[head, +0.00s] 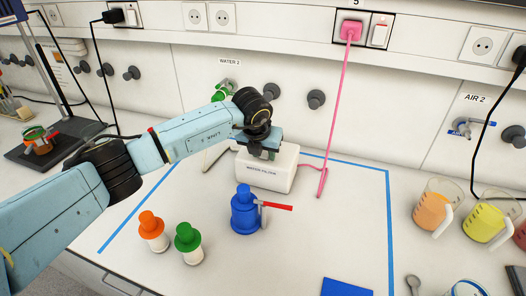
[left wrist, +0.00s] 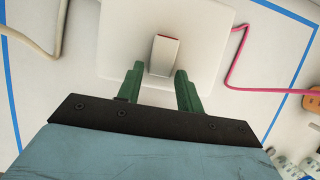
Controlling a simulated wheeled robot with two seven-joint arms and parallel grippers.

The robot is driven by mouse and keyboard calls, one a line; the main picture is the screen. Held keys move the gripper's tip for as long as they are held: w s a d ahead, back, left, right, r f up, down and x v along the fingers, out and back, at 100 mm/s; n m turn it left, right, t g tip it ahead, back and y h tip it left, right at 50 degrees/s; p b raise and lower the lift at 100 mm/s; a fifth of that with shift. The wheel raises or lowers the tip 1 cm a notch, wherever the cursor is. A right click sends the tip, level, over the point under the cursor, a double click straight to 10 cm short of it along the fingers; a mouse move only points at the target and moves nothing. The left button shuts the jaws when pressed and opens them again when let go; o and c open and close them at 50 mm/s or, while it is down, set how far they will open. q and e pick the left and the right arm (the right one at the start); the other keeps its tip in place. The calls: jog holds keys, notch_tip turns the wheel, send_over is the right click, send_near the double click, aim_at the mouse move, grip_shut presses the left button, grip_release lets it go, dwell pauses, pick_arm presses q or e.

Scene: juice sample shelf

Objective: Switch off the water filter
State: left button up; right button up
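The water filter (head: 265,176) is a white box with a printed label, standing on the bench inside a blue tape outline. In the left wrist view its white top (left wrist: 120,35) shows a raised pale rocker switch (left wrist: 163,57) with a red edge at its far end. My left gripper (head: 262,153) is over the top of the filter. Its two green fingers (left wrist: 160,72) are apart, one on each side of the switch's near end, with nothing between them. I cannot tell whether they touch the filter. My right gripper is in neither view.
A pink cable (head: 337,110) runs from the wall socket (head: 351,28) down to the filter. Orange-capped (head: 152,232) and green-capped (head: 188,244) bottles stand front left. Juice beakers (head: 435,206) stand at the right.

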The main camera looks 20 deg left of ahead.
pick_arm(q)
jog(key=c, duration=0.6)
jog(key=shift+w+r+g+b, duration=0.15)
jog(key=shift+w+g+b, duration=0.15)
jog(key=shift+g, duration=0.4)
jog(key=shift+c, duration=0.2)
jog(key=shift+w+r+g+b, duration=0.15)
jog(key=shift+r+g+b, duration=0.05)
jog(key=shift+g+b, duration=0.6)
jog(key=o, duration=1)
jog(key=shift+r, duration=0.1)
notch_tip(320, 180, up, 13)
jog(key=s, duration=0.1)
jog(key=shift+s, duration=0.15)
